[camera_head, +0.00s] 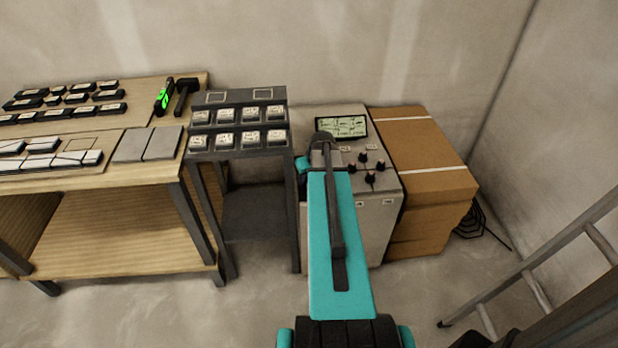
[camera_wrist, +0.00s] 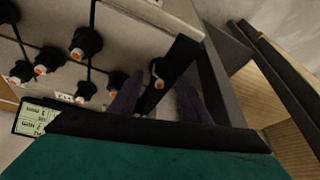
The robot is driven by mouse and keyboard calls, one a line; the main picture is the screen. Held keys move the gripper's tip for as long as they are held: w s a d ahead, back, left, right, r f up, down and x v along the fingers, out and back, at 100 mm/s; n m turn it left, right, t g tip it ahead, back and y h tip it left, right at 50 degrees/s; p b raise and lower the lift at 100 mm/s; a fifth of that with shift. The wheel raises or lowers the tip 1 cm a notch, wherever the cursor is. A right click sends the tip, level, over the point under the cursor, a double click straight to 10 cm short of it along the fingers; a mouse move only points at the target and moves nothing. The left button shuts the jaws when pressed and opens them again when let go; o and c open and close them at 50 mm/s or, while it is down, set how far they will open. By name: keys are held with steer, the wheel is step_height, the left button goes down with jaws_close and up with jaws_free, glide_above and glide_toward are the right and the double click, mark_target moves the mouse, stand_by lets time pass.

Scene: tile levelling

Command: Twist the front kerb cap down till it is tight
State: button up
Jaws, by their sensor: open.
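In the wrist view a dark cap with an orange mark (camera_wrist: 157,70) stands on a black strip, apparently the kerb (camera_wrist: 182,53). My gripper (camera_wrist: 156,100) is open. Its two dark fingers stand on either side of this cap; I cannot tell whether they touch it. Whether it is the front kerb cap, and how tight it is, cannot be told. In the head view my arm hides the fingers and this cap.
Several other orange-tipped black caps (camera_head: 369,177) stand on the grey cabinet top (camera_head: 388,188), close beside my gripper. A screen (camera_head: 342,127) stands behind them. A cardboard box (camera_head: 425,150) is on the right, a dark rack (camera_head: 240,150) on the left, and a ladder (camera_head: 540,292) lower right.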

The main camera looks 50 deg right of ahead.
steer(key=v, duration=1.3)
steer(key=shift+r, duration=0.35)
steer(key=shift+s, duration=0.1)
steer(key=shift+f, duration=0.1)
